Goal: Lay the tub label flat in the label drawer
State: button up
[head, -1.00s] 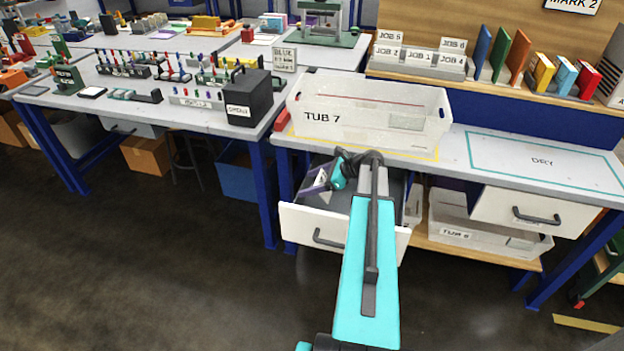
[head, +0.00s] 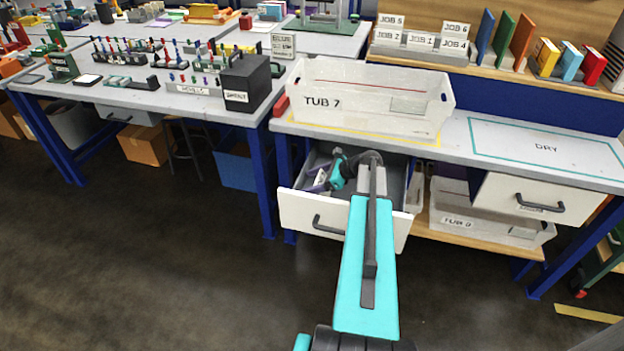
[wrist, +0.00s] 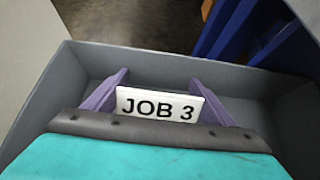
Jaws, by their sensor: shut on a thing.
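The tub label is a white plate reading JOB 3 (wrist: 158,106). In the wrist view it sits between the two purple fingers of my gripper (wrist: 160,100), which is shut on it. The open label drawer (head: 297,212) is under the bench below TUB 7. Its grey inside (wrist: 255,82) surrounds the label and fingers in the wrist view. In the head view my gripper (head: 318,181) is inside the drawer, near its left side, and the label is only partly seen there. I cannot tell whether the label touches the drawer floor.
TUB 7 (head: 350,119) stands on the bench above the drawer. A shut white drawer (head: 500,191) is to the right, and a tub (head: 480,228) is on the shelf below. A blue bench leg (head: 264,190) stands left of the open drawer. The floor in front is clear.

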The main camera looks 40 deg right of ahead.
jog(key=shift+f+b, duration=0.35)
jog(key=shift+f, duration=0.5)
jog(key=o, duration=1.1)
jog(key=v, duration=1.3)
jog(key=shift+s+r+b, duration=0.25)
jog(key=shift+s+b, duration=0.05)
jog(key=shift+b, duration=0.05)
